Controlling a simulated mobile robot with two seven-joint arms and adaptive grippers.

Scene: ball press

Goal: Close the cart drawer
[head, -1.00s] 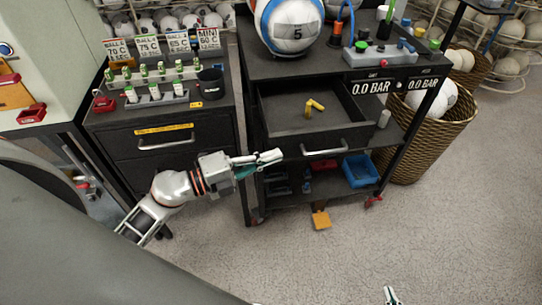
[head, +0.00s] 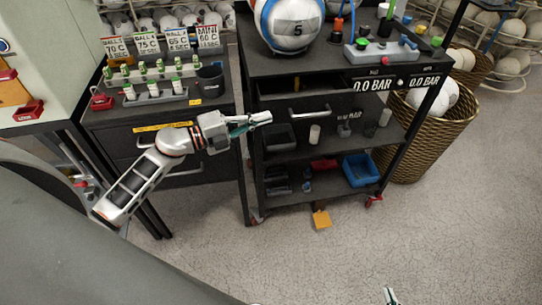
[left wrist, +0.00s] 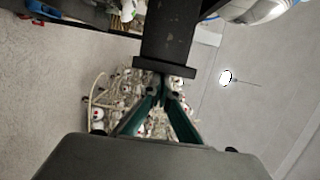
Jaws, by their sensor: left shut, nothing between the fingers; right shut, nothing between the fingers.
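The cart drawer (head: 281,110) is the dark tray under the black cart's top. Its front stands close to the cart frame, with a narrow dark strip of the inside (head: 302,86) showing above it. The silver handle (head: 311,111) is on its front. My left gripper (head: 267,118) is shut and empty at the left part of the drawer front; I cannot tell if it touches. Its green fingers (left wrist: 160,98) also show in the left wrist view, beneath a dark cart part. My right gripper (head: 391,296) shows only at its tip, at the bottom edge, far from the drawer.
A ball marked 5 (head: 290,24) and a pump panel (head: 386,50) stand on the cart top. The lower shelf holds a blue bin (head: 360,170). A dark cabinet (head: 120,142) stands left, a wicker basket (head: 428,138) right.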

